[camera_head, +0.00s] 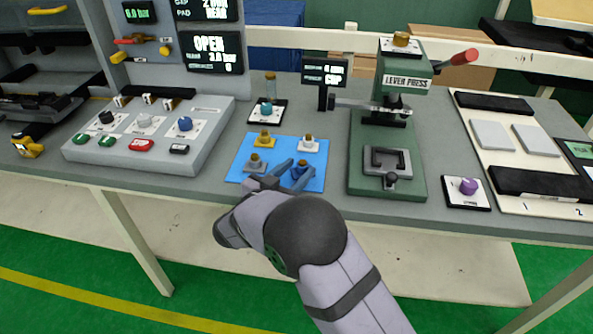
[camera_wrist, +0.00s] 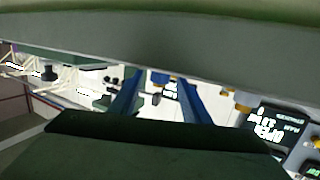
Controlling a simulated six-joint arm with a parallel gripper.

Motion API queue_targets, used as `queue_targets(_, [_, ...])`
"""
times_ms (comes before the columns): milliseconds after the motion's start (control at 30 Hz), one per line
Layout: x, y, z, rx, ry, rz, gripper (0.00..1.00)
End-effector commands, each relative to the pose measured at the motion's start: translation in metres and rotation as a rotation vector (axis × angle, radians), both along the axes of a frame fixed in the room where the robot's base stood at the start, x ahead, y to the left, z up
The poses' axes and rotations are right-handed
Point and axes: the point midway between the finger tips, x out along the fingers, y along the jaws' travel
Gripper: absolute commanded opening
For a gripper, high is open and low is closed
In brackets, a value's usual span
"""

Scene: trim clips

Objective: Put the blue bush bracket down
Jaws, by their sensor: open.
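The blue bush bracket (camera_head: 301,168), with a brown bush on top, stands on the light blue mat (camera_head: 236,177) at its front right. My gripper (camera_head: 299,166) reaches over the front edge of the mat. Its two blue-grey fingers are apart, one on each side of the blue bracket; I cannot tell whether either touches it.
Grey (camera_head: 255,161), yellow (camera_head: 264,138) and white (camera_head: 308,144) bush brackets share the mat. The green lever press (camera_head: 361,178) stands close on the right. A control box (camera_head: 78,150) with knobs and buttons is on the left.

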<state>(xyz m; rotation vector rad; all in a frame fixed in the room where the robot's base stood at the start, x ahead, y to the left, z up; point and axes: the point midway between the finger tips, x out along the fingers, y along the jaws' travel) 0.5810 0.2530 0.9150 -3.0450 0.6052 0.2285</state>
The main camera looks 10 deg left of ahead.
Motion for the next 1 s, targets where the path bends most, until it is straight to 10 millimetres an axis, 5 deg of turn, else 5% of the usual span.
queue_targets(267, [-0.02, 0.009, 0.005, 0.001, 0.0, 0.004, 0.43])
queue_targets(700, [-0.088, 0.037, 0.016, 0.0, 0.0, 0.003, 0.43])
queue_targets(1000, [-0.109, 0.045, 0.02, 0.0, 0.0, 0.001, 0.43])
